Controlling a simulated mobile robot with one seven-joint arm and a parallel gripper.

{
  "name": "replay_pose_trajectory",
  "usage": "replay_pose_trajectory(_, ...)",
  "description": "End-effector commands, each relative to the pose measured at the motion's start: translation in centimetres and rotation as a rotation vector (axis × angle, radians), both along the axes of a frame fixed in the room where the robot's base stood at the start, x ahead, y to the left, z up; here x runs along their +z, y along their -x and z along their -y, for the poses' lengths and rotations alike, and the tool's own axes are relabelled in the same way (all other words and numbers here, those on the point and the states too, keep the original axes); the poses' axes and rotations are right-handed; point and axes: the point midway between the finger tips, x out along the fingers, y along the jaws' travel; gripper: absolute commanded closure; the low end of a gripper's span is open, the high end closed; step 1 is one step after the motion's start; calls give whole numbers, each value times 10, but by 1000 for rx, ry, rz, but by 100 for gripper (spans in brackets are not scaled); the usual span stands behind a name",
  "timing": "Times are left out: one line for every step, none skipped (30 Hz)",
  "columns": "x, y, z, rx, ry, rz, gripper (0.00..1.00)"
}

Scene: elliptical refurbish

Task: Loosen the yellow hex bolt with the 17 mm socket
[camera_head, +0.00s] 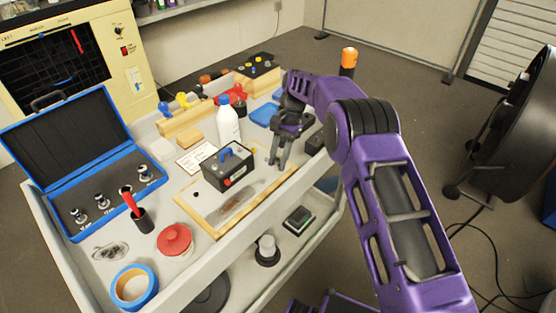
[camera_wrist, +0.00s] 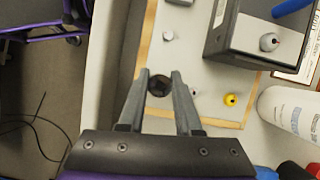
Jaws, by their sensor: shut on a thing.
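My gripper (camera_wrist: 159,82) is shut on a dark round socket (camera_wrist: 159,86), whose open end shows between the fingertips in the wrist view. Its size marking cannot be read. In the head view my gripper (camera_head: 278,158) is over the right end of the wood-edged board (camera_head: 208,226). The yellow hex bolt (camera_wrist: 231,100) is on this board, right of the held socket and apart from it in the wrist view. I cannot make it out in the head view. A pale bolt (camera_wrist: 168,35) is further up, and another is partly hidden by the right finger.
A black box (camera_head: 228,166) with a blue handle stands on the board, close to the yellow bolt. A white bottle (camera_head: 228,122) stands behind it. The open blue case (camera_head: 66,226) holds several sockets. A red lid (camera_head: 175,240) and blue tape roll (camera_head: 134,287) sit at front left.

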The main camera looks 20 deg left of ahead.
Motion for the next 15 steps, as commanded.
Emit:
replay_pose_trajectory(-2, 0, 1, -1, 3, 2, 100)
replay_pose_trajectory(-2, 0, 1, -2, 3, 1, 100)
replay_pose_trajectory(-2, 0, 1, -2, 3, 1, 100)
replay_pose_trajectory(-2, 0, 1, -2, 2, 2, 100)
replay_pose_trajectory(-1, 0, 1, -3, 3, 2, 100)
replay_pose_trajectory(-1, 0, 1, -3, 3, 2, 100)
replay_pose_trajectory(-1, 0, 1, -3, 3, 2, 100)
replay_pose_trajectory(0, 0, 1, -3, 3, 2, 100)
replay_pose_trajectory(1, 0, 1, -4, 3, 1, 100)
replay_pose_trajectory(1, 0, 1, -4, 3, 1, 100)
replay_pose_trajectory(2, 0, 1, -4, 3, 1, 100)
replay_pose_trajectory(3, 0, 1, -4, 3, 1, 100)
replay_pose_trajectory(4, 0, 1, -4, 3, 1, 100)
replay_pose_trajectory(4, 0, 1, -5, 2, 1, 100)
replay_pose_trajectory(5, 0, 1, -5, 2, 1, 100)
